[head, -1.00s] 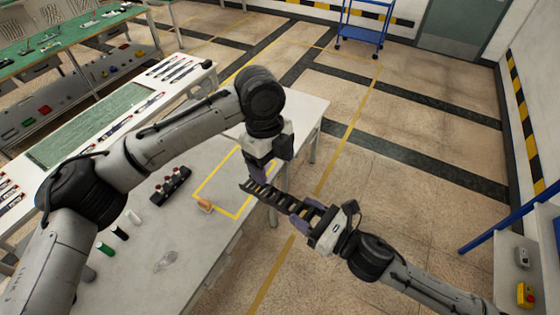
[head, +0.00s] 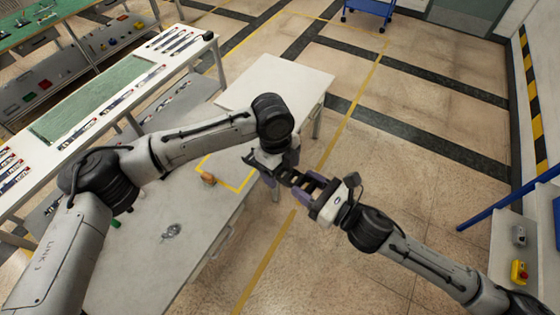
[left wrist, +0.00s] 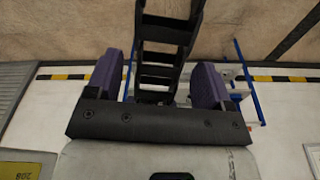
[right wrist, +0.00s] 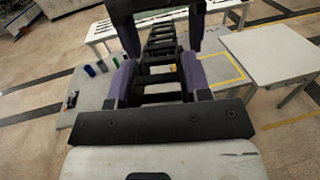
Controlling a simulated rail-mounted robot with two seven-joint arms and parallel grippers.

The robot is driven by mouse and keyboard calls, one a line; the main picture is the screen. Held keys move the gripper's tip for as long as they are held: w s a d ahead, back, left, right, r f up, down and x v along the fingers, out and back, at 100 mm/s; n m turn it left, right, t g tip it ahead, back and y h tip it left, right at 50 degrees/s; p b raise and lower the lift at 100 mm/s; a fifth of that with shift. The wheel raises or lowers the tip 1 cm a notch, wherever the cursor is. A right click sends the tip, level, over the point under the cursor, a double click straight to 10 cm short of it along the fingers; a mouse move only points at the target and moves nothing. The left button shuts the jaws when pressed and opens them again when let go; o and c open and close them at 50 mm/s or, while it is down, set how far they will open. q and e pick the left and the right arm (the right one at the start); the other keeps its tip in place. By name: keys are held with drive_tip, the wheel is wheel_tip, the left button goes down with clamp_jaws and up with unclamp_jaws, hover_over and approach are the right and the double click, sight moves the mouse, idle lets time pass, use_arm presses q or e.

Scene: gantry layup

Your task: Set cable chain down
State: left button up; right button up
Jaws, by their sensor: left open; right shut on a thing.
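The black ladder-like cable chain (head: 289,177) hangs in the air just beyond the table's right edge. My right gripper (head: 313,190) is shut on its near end. My left gripper (head: 280,168) is open around the chain farther along. In the left wrist view the chain (left wrist: 162,55) runs between the two purple fingers, with a gap on each side. In the right wrist view the chain (right wrist: 160,75) stretches away from between my fingers, toward the left gripper. A yellow outline (head: 238,188) marks the table top, partly hidden by my left arm.
The grey-white table (head: 190,262) carries a small orange-brown object (head: 208,178) by the outline and a small shiny object (head: 172,231). A white bench (head: 160,80) with a green mat stands at left. A blue cart (head: 368,10) stands far back. Open floor lies right of the table.

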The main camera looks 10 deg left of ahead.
idle(0.3)
use_arm(q)
drive_tip(key=c, duration=0.9)
drive_tip(key=shift+c, duration=1.3)
use_arm(e)
drive_tip(key=o, duration=0.8)
drive_tip(key=shift+c, duration=0.2)
drive_tip(key=o, duration=0.4)
drive_tip(key=shift+d, duration=0.1)
